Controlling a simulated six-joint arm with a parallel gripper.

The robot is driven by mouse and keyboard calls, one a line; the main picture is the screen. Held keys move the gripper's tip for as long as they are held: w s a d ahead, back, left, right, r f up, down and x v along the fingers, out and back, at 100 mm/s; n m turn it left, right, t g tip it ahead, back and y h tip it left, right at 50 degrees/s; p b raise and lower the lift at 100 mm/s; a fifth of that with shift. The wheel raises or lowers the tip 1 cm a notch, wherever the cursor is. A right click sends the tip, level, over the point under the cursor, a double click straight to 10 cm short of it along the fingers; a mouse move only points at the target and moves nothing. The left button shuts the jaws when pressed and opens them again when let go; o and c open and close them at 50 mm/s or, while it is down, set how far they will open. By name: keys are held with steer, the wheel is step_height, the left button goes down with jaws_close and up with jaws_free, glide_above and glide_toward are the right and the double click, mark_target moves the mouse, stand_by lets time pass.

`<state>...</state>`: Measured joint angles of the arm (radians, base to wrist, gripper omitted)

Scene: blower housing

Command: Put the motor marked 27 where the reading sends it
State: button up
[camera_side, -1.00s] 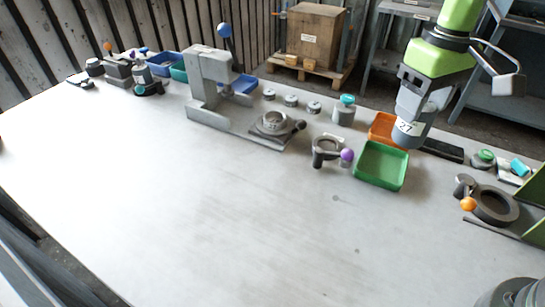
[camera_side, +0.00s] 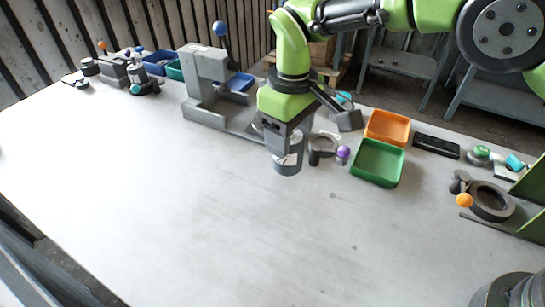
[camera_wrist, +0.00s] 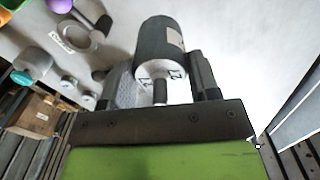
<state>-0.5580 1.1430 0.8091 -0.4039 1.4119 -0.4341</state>
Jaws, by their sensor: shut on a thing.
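My gripper (camera_side: 286,140) is shut on the motor marked 27 (camera_side: 288,163), a dark grey cylinder with a white label. It holds the motor above the table, in front of the grey press (camera_side: 205,75) and left of the dark ring holder with the purple ball (camera_side: 343,153). In the wrist view the motor (camera_wrist: 160,45) sits between the fingers, with 27 printed on its pale end around a short shaft. The green tray (camera_side: 377,164) and the orange tray (camera_side: 388,127) stand to the right and look empty. No reading is legible.
A second ring fixture with an orange ball (camera_side: 464,200) is at the right, near a green button (camera_side: 480,153) and a black slab (camera_side: 437,146). Blue bins (camera_side: 155,66) and small devices stand at the far left. The table's middle and front are clear.

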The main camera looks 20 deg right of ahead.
mark_target(288, 161)
steer(key=shift+f, duration=3.1)
steer(key=shift+f, duration=0.1)
steer(key=o, duration=1.2)
steer(key=shift+f, duration=0.1)
steer(key=shift+o, duration=0.2)
step_height(288, 161, up, 12)
steer(key=shift+f, duration=0.1)
steer(key=shift+r, duration=0.3)
